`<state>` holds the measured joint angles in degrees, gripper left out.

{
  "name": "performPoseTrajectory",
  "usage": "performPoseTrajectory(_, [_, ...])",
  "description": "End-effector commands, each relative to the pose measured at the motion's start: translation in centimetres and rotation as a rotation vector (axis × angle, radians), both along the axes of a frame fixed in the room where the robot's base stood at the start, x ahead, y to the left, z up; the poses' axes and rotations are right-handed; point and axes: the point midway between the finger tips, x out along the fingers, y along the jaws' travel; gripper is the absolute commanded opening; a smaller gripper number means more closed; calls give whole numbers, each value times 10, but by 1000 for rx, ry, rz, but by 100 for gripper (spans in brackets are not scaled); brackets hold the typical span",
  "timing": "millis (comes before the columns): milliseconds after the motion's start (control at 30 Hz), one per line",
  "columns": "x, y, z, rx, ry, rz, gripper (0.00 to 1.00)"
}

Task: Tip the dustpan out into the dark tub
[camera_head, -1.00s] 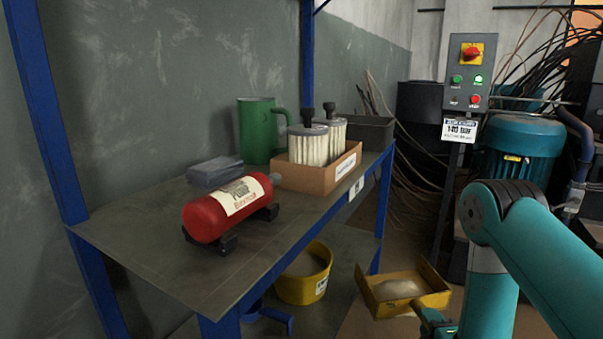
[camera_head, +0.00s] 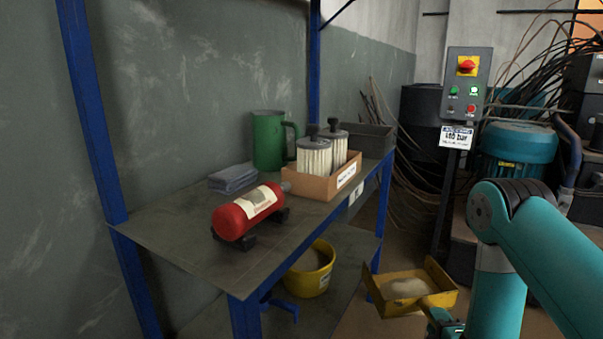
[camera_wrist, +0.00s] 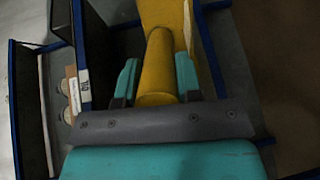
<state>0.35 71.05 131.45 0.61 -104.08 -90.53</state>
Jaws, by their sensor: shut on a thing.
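A yellow dustpan (camera_head: 441,276) with a pale heap of loose material (camera_head: 405,287) in it is low at the right of the head view, beside the bench. My gripper (camera_head: 442,325) is shut on its handle, and the pan looks roughly level. In the wrist view the two fingers of my gripper (camera_wrist: 158,80) stand on either side of the round yellow handle (camera_wrist: 158,60). A dark open tub (camera_head: 374,139) sits at the far right end of the bench top, partly hidden behind the filter box. My gripper is lower and nearer than the tub.
The bench (camera_head: 180,250) has blue posts and carries a red cylinder (camera_head: 247,212), a cardboard box of filters (camera_head: 320,186), a green jug (camera_head: 268,140) and folded cloths (camera_head: 232,179). A yellow bucket (camera_head: 310,272) stands below. A control post (camera_head: 462,95) stands behind my arm.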

Motion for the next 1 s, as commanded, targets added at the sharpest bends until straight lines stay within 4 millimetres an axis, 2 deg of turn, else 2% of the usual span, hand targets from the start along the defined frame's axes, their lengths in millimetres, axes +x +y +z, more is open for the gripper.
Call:
performPoseTrajectory(33, [1,1,18,0,-6,1,0])
performPoseTrajectory(167, [1,1,46,0,-7,2,0])
performPoseTrajectory(1000, [1,2,269,1,-6,4,0])
